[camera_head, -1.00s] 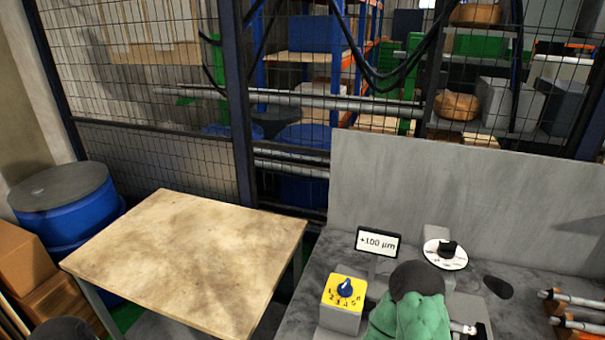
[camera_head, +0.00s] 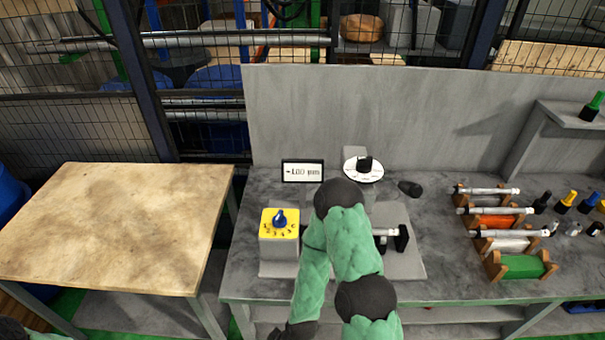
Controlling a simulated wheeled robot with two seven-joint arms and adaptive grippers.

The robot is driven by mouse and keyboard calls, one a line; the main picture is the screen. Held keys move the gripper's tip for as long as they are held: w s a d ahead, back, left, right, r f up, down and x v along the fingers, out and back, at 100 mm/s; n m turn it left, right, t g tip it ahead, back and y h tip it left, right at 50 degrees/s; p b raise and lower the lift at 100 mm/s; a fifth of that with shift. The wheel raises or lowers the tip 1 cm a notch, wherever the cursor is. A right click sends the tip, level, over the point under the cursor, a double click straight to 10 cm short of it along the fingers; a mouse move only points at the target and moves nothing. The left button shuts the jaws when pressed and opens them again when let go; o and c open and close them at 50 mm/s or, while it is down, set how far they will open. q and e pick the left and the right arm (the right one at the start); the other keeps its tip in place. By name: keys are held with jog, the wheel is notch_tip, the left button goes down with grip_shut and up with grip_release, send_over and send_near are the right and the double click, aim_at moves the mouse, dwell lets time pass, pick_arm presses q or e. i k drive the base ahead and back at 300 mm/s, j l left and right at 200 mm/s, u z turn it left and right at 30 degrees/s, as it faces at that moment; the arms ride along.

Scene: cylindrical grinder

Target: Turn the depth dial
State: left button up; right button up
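A white round dial (camera_head: 376,174) with a black knob (camera_head: 364,164) and dark scale marks is on the machine bench by the back panel. A small display (camera_head: 303,171) left of it reads about 100 µm; its sign is blurred. A yellow-topped selector box (camera_head: 280,236) with a blue knob and numbers stands in front of the display. My green-sleeved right arm rises in front of the bench and bends back down. A dark end part at the bottom edge may be my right gripper (camera_head: 291,332); its fingers are not clear. My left gripper is not visible.
A bare wooden table (camera_head: 115,225) stands at left, with a gap to the bench (camera_head: 250,205). A shaft-like part (camera_head: 385,232) sits partly behind my arm. Cradles with metal shafts (camera_head: 495,210) and several coloured-cap bottles (camera_head: 566,202) are at right. A shelf holds a green bottle (camera_head: 593,106).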

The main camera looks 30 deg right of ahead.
aim_at(364, 164)
jog(key=z, duration=1.5)
